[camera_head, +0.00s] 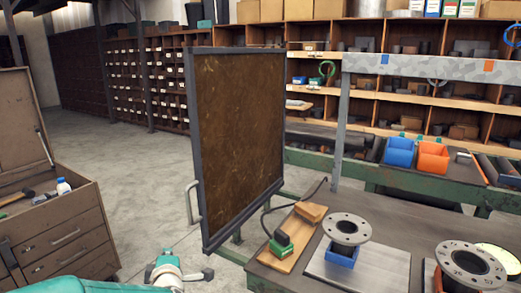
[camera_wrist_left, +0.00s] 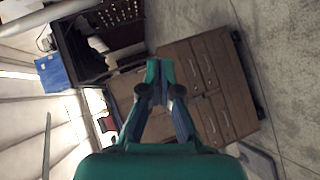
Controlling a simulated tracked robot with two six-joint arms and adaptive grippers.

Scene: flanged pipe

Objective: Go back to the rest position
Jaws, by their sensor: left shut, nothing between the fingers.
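My left gripper (camera_head: 178,270) shows at the bottom edge of the head view, left of the workbench, with my teal arm coming in from the left. In the left wrist view the left gripper (camera_wrist_left: 159,72) has its fingers together with nothing held between them. It is clear of the bench and its parts in the head view. My right gripper is not in either view. A grey flange (camera_head: 347,226) sits on a blue block (camera_head: 341,254) on the bench. A second flange (camera_head: 469,264) stands at the bench's right front.
A brown framed panel (camera_head: 238,135) with a handle stands behind the left gripper. A brown drawer cabinet (camera_head: 65,235) is at the left; a drawer cabinet also shows in the wrist view (camera_wrist_left: 208,88). Blue (camera_head: 399,152) and orange (camera_head: 433,158) bins stand farther back. Floor between cabinet and panel is clear.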

